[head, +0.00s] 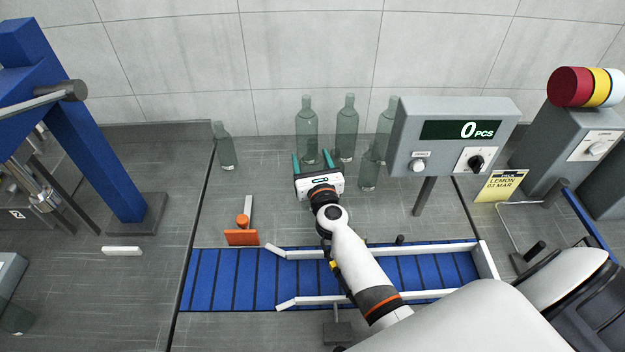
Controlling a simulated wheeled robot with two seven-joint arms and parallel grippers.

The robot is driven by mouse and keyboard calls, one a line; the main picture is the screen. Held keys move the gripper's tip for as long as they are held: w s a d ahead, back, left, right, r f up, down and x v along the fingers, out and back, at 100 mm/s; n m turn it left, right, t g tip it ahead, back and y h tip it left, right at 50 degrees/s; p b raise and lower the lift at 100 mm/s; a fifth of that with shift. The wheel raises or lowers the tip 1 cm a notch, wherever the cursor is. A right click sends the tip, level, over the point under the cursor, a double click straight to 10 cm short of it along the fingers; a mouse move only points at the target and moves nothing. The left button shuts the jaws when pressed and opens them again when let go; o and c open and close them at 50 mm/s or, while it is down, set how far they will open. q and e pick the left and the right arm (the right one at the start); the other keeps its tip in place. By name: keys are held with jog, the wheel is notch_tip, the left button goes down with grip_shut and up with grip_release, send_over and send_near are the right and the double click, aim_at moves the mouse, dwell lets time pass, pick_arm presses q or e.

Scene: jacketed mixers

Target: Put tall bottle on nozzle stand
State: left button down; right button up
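Three tall translucent green bottles stand at the back: a left one (307,128), a middle one (347,126) and a right one (385,128) partly behind the counter box. Two shorter bottles stand apart, one at the left (225,150) and one in front (369,171). My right gripper (312,160) has its two teal fingers spread, pointing at the left tall bottle. The bottle's lower part shows between the fingertips; I cannot tell if they touch it. Metal nozzle-like parts (42,197) show at the far left; I cannot tell which part is the nozzle stand. My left gripper is not in view.
A blue conveyor (225,280) with white guide rails lies under my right arm. A grey counter box (452,135) reading 0 PCS stands right of the bottles. An orange paddle (242,237) stands near the conveyor. A blue frame (92,150) rises at left.

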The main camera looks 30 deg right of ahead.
jog(key=shift+r, duration=0.1)
jog(key=c, duration=1.4)
